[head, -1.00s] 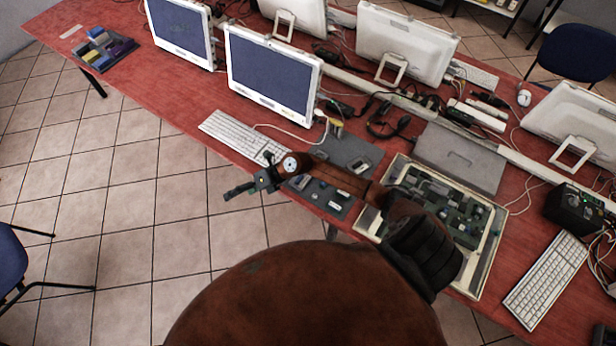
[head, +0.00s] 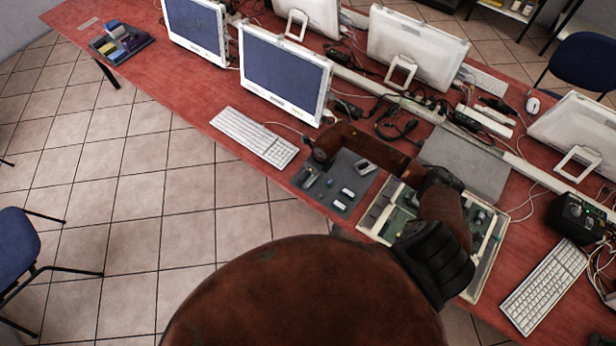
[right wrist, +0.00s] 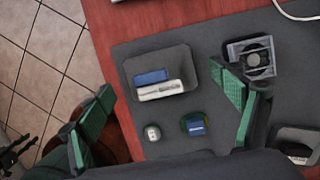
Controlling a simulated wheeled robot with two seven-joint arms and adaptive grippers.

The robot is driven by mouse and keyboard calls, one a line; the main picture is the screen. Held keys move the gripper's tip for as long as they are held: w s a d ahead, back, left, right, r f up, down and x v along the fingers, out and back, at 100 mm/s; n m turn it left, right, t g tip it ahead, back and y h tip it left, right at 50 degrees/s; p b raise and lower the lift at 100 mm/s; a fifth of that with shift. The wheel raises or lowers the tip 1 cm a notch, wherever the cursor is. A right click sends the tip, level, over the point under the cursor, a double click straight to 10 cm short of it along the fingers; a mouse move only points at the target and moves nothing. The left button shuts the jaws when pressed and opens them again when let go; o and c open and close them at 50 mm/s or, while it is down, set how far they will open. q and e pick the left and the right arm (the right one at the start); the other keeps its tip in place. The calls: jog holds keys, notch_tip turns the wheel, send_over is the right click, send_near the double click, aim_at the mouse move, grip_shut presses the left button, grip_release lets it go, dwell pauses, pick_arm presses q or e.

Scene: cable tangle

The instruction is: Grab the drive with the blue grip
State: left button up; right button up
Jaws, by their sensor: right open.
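In the right wrist view, a shallow dark tray (right wrist: 181,62) on the grey mat holds a blue piece (right wrist: 150,76) against a silver-white stick (right wrist: 160,90). Another small blue piece (right wrist: 196,127) lies on a dark green round patch nearer my wrist. I cannot tell for sure which is the drive with the blue grip. My right gripper (right wrist: 168,88) is open and empty, its green-padded fingers spread either side of the tray. My left gripper is not in view.
A small whitish piece (right wrist: 152,132) and a fan-like part (right wrist: 250,57) close by the right finger share the mat (head: 350,207). A keyboard (head: 254,137) lies left, an open electronics case (head: 487,258) right. Monitors and loose cables stand behind. The table's front edge is close.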

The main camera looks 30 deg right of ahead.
jog(key=shift+w+f, duration=0.2)
jog(key=shift+f, duration=0.4)
jog(key=shift+c, duration=0.7)
jog(key=c, duration=1.2)
jog(key=shift+o, duration=0.2)
jog(key=shift+r, duration=0.1)
